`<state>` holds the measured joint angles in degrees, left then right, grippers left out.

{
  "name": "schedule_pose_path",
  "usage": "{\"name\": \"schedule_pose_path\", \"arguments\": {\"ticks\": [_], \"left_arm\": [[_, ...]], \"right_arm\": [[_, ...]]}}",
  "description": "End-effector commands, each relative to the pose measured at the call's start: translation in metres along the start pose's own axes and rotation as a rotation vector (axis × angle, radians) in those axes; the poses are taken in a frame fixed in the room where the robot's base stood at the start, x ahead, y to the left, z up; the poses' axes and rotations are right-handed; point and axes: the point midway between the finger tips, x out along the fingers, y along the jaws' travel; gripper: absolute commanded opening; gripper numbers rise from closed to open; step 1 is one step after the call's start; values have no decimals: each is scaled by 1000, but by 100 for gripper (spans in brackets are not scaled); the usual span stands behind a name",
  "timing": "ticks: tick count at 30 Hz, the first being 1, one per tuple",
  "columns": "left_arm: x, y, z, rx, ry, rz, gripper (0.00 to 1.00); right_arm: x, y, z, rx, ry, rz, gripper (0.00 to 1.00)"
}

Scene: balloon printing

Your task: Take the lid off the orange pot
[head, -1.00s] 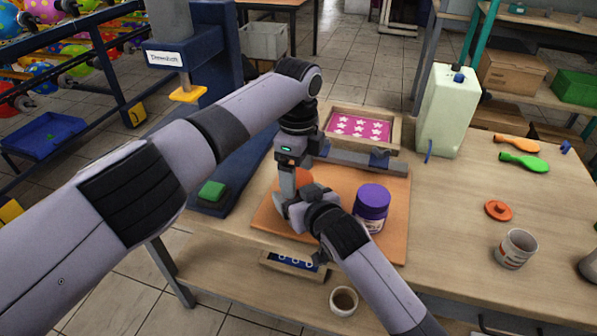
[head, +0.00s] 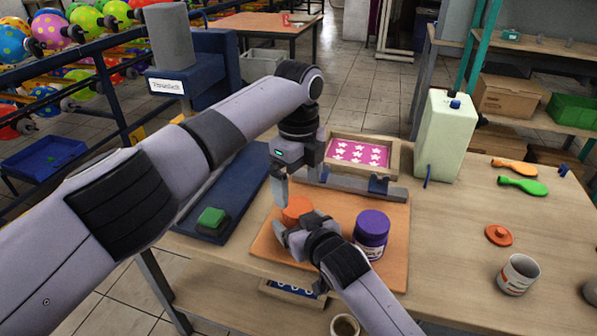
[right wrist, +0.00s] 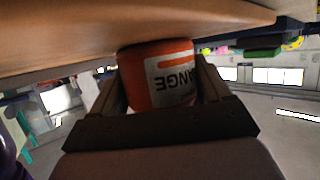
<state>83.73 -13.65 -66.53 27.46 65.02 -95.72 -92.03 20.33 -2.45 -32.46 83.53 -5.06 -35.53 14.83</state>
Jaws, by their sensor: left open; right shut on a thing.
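The orange pot (head: 297,208) stands on the orange-brown board (head: 395,262), its orange top showing; I cannot tell whether that is its lid. My right gripper (head: 292,232) is shut on its side from the front. In the right wrist view the pot (right wrist: 150,72) sits between both fingers, its white label upside down and partly readable as "ANGE". My left gripper (head: 281,190) is open just above and left of the pot's top, partly hidden by its own wrist. A separate orange knobbed disc (head: 498,235) lies on the table at the right.
A purple-lidded jar (head: 372,230) stands close right of the pot. Behind are a metal bar (head: 350,183) and a framed pink star screen (head: 358,152). A large pale bottle (head: 446,138), a mug (head: 517,274) and green and orange paddles (head: 522,185) stand or lie to the right.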

Motion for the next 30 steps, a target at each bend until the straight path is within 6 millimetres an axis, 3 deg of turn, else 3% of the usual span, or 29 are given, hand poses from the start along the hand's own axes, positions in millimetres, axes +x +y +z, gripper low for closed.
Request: {"name": "schedule_pose_path", "arguments": {"ticks": [3, 9, 20, 21, 26, 30], "left_arm": [[21, 1, 0, -1, 2, 3, 90], [43, 0, 0, -3, 0, 1, 90], [49, 0, 0, -3, 0, -1, 90], [49, 0, 0, -3, 0, -1, 84], [49, 0, 0, -3, 0, -2, 33], [49, -1, 0, -4, 0, -3, 32]], "right_arm": [[0, -1, 2, 2, -3, -2, 0], [0, -1, 1, 2, -3, -2, 0], [0, -1, 1, 2, -3, -2, 0], [0, -1, 1, 2, -3, -2, 0], [0, -1, 1, 2, -2, -2, 0], [0, -2, 1, 1, -2, -3, 0]]}}
